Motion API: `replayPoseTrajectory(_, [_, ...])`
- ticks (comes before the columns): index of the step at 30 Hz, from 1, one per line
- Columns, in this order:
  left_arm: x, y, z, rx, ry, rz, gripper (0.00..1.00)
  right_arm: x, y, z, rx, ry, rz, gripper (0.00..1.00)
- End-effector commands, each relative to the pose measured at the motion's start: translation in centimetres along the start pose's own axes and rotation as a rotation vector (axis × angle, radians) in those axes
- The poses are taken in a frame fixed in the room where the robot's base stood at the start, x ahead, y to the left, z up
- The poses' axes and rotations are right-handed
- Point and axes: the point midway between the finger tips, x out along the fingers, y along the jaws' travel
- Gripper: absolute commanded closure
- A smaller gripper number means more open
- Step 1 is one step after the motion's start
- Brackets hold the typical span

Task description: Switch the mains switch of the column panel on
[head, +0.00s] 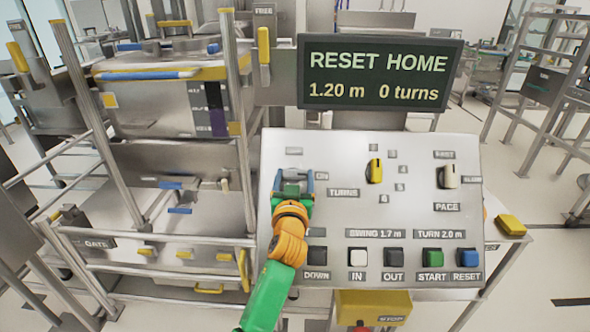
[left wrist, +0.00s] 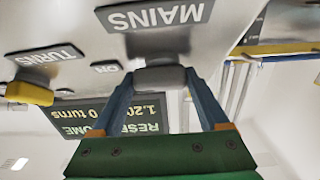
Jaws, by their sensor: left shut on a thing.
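The column panel (head: 330,215) is a sloped light-grey board with labelled knobs and buttons. My left gripper (head: 293,180) is at its upper left and hides the mains switch in the head view. In the left wrist view the mains switch (left wrist: 160,78) is a grey knob by the upside-down MAINS label (left wrist: 156,14). The fingers of my left gripper (left wrist: 161,88) stand on both sides of the knob, shut on it. An ON label (head: 322,176) is just right of the gripper. Which way the switch points is hard to tell. My right gripper is not in view.
A dark screen (head: 380,72) above the panel reads RESET HOME, 1.20 m, 0 turns. A yellow STOP box (head: 373,307) hangs below. Metal railings stand left.

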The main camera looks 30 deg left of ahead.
Motion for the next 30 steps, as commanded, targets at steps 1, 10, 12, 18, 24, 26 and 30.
replayPoseTrajectory(1, [0.0, 0.0, 0.0, 0.001, 0.003, 0.001, 0.78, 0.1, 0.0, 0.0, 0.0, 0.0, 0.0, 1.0])
replayPoseTrajectory(10, [0.0, 0.1, 0.0, 0.0, 0.003, 0.0, 0.0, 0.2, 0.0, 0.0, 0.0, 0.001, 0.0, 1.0])
replayPoseTrajectory(12, [0.0, 0.0, 0.0, 0.0, 0.003, -0.001, 0.0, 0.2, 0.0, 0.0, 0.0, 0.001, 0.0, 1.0])
replayPoseTrajectory(18, [-0.8, 0.1, 0.2, -0.002, 0.004, 0.001, 0.0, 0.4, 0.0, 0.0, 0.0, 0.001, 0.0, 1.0])
replayPoseTrajectory(24, [-4.1, 0.1, 0.4, -0.003, 0.003, 0.001, 0.0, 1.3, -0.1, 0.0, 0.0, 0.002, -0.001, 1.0])
replayPoseTrajectory(26, [-5.1, 0.1, 0.4, -0.003, 0.002, 0.0, 0.0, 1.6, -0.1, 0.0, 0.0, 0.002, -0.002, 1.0])
replayPoseTrajectory(30, [-6.8, 0.1, 0.3, -0.001, 0.003, 0.0, 0.0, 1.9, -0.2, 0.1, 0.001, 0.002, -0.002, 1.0])
